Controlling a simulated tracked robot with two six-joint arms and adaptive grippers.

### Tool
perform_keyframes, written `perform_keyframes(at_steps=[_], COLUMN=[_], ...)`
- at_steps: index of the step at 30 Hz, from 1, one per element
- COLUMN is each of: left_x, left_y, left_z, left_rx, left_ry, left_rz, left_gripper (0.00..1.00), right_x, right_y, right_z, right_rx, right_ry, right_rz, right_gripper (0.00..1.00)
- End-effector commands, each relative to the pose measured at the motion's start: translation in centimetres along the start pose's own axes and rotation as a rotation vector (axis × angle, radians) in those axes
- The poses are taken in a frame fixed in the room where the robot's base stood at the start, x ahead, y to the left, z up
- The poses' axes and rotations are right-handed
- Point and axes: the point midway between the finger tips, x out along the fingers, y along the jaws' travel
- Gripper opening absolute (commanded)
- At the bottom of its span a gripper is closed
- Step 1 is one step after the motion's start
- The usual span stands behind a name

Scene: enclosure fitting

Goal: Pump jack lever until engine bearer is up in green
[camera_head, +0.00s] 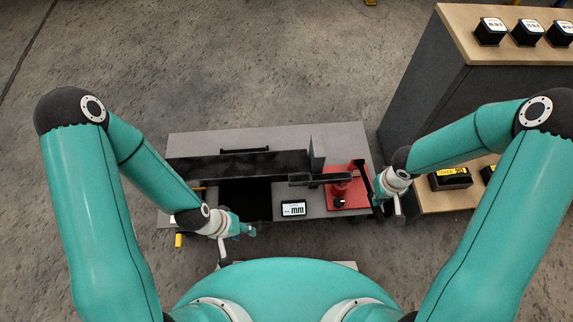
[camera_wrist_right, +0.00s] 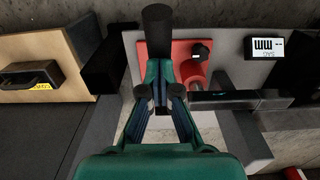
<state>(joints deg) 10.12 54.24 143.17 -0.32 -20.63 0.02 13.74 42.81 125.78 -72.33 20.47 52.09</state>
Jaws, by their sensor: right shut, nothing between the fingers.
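The red jack (camera_head: 341,190) stands on a red plate at the right of a grey bench; it also shows in the wrist view (camera_wrist_right: 193,72). Its black lever (camera_head: 363,178) runs along the plate's right side, and its thick black end (camera_wrist_right: 157,30) lies just past my right fingertips. My right gripper (camera_wrist_right: 161,72) is shut and empty beside the lever. A long dark beam (camera_head: 230,166), seemingly the engine bearer, lies across the bench. A display reading mm (camera_head: 293,208) stands at the front; its digits are unclear. No green zone is discernible. My left gripper (camera_head: 246,229) hangs at the bench's front, its jaws too small to judge.
A dark opening (camera_head: 245,199) lies left of the display. A grey cabinet with a wooden top (camera_head: 455,32) stands at the right, carrying several small displays. Its lower shelf (camera_head: 440,203) holds black boxes with yellow labels, close to my right arm.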

Motion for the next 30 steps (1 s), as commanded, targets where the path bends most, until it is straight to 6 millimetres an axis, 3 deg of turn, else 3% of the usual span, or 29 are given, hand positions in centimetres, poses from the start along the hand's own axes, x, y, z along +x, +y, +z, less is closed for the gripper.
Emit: perform_keyframes(at_steps=[30], left_x=[7.1], left_y=[-2.6], left_z=[0.0], left_rx=[0.0], left_ry=[0.0], left_rz=[0.0], left_gripper=[0.4], right_x=[6.4], right_y=[0.0], right_z=[-0.1], right_rx=[0.0], right_ry=[0.002], right_rz=[-0.001], right_gripper=[0.0])
